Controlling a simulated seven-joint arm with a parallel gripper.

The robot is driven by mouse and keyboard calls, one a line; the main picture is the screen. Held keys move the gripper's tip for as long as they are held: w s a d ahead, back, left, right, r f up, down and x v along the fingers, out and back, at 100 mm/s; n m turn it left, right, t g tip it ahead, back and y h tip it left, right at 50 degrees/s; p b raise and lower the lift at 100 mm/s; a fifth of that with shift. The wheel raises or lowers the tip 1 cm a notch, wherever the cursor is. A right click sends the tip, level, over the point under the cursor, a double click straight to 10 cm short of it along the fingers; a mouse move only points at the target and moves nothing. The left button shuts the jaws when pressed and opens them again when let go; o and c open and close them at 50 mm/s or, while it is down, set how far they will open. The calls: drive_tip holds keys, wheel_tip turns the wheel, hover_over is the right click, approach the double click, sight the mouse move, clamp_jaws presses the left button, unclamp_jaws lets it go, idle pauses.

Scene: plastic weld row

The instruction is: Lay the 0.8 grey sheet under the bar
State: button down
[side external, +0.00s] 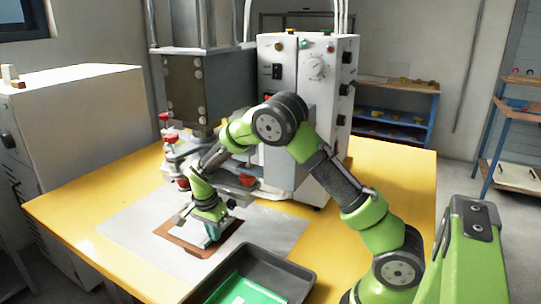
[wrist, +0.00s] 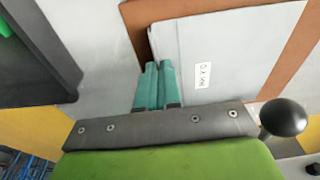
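The 0.8 grey sheet (wrist: 225,45), with a small white label, lies over a brown plate (wrist: 292,48) in the wrist view. Its left edge runs to my gripper (wrist: 160,66), whose two teal fingers are close together with that edge between their tips. My fingers hide the edge's lower end. In the side view my gripper (side external: 212,235) points down, low over the brown plate (side external: 172,231) in front of the machine. The bar of the welding machine (side external: 245,181) appears to be behind my gripper, partly hidden by my arm.
A black tray (side external: 289,270) with a green sheet (side external: 238,292) in it stands at the table's front, close to my gripper. A pale mat (side external: 130,232) lies around the brown plate. The yellow table (side external: 405,175) is clear at the right. A white cabinet (side external: 80,120) stands left.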

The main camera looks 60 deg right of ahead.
drive_tip(key=shift+f, duration=0.15)
idle(0.6)
drive_tip(key=c, duration=1.2)
unclamp_jaws()
drive_tip(key=shift+c, duration=0.2)
drive_tip(key=shift+r, duration=0.2)
drive_tip(key=shift+r, duration=1.45)
drive_tip(key=shift+a+r, duration=0.2)
drive_tip(key=shift+a, duration=1.15)
drive_tip(key=shift+a+r, duration=0.2)
drive_tip(key=shift+a, duration=1.15)
drive_tip(key=shift+a+r, duration=0.2)
drive_tip(key=shift+a, duration=1.15)
